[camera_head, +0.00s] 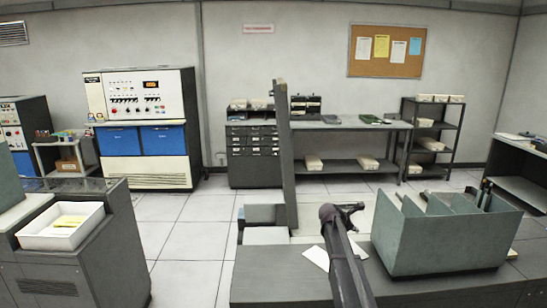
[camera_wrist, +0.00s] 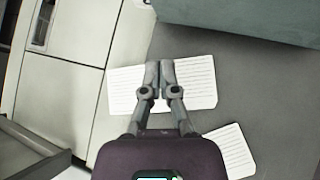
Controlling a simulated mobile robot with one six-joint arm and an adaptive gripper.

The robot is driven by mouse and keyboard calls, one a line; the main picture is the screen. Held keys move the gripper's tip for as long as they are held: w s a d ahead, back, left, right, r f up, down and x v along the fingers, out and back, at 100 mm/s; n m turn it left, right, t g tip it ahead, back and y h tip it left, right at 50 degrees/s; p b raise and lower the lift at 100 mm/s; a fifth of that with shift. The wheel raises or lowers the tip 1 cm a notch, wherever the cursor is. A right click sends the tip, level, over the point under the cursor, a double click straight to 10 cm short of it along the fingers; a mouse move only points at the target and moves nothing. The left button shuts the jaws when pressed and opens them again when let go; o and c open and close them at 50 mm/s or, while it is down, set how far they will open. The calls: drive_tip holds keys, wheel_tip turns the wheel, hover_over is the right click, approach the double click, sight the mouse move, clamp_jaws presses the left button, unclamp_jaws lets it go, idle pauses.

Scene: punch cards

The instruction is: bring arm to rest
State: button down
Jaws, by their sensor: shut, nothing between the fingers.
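My gripper (camera_wrist: 160,72) is shut and empty in the wrist view, its two fingertips together. It hangs over white printed cards (camera_wrist: 202,88) on a dark grey desk top (camera_wrist: 225,62); the height of the gap cannot be told. Another white card (camera_wrist: 232,150) lies at the lower right of that view. In the head view my arm reaches up from the bottom edge, with the small dark gripper (camera_head: 352,212) at its far end. White cards (camera_head: 317,257) show beside the arm on the desk (camera_head: 275,278).
A grey-green open bin (camera_head: 445,240) stands on the desk right of my arm; its side (camera_wrist: 245,18) fills the top of the wrist view. A tall grey post (camera_head: 285,150) rises behind the desk. A white tray (camera_head: 62,238) sits on a cabinet at left. Tiled floor is clear at centre left.

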drive_tip(key=s+a+f+m+g+y, duration=0.1)
drive_tip(key=s+a+m, duration=0.1)
drive_tip(key=s, duration=0.4)
drive_tip(key=s+a+f+m+y, duration=0.2)
drive_tip(key=s+m, duration=0.3)
drive_tip(key=s, duration=0.2)
drive_tip(key=s+a+f+m+g+y, duration=0.1)
drive_tip(key=s+a+f+m, duration=0.1)
drive_tip(key=s, duration=0.5)
drive_tip(key=shift+s+a+m+g, duration=0.15)
drive_tip(key=shift+a+m+g, duration=0.15)
drive_tip(key=shift+a+m, duration=0.35)
drive_tip(key=s+a+f+m+g+y, duration=0.1)
drive_tip(key=s+a+m+y, duration=0.3)
drive_tip(key=s, duration=0.6)
drive_tip(key=s+a+f+m+g+y, duration=0.1)
drive_tip(key=s+a+m, duration=0.3)
drive_tip(key=s+m, duration=0.45)
wheel_tip(320, 180, down, 8)
drive_tip(key=n+b, duration=0.2)
drive_tip(key=b, duration=0.6)
drive_tip(key=shift+s, duration=0.3)
